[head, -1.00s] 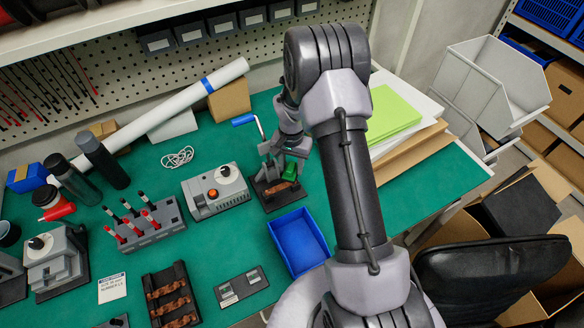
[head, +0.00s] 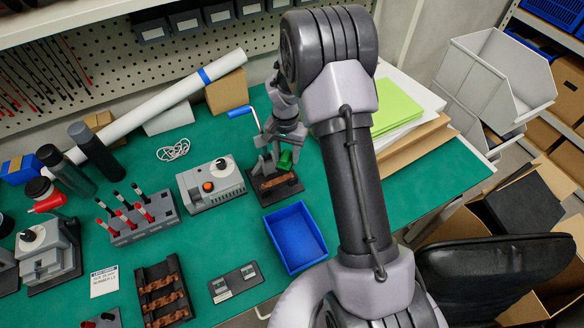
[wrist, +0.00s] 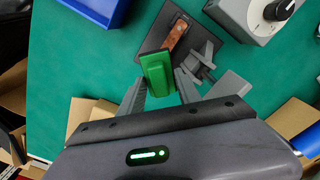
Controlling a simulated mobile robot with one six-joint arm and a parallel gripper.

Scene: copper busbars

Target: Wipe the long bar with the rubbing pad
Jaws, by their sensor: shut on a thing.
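My gripper (head: 284,145) is shut on the green rubbing pad (head: 286,160), which hangs over the dark bench fixture (head: 288,189). In the wrist view the pad (wrist: 157,75) sits between the two fingertips (wrist: 160,88). A copper bar (head: 272,182) lies on the fixture; in the wrist view the bar (wrist: 181,36) shows just beyond the pad, its near end hidden by it. The pad looks raised above the bar, but I cannot tell the gap exactly. A grey clamp (wrist: 203,66) stands beside the bar.
A grey box with a dial and orange button (head: 211,186) stands left, an empty blue bin (head: 296,237) in front. A black tray (head: 140,283) holds copper bars. A rack of red-and-black tools (head: 140,222) stands farther left.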

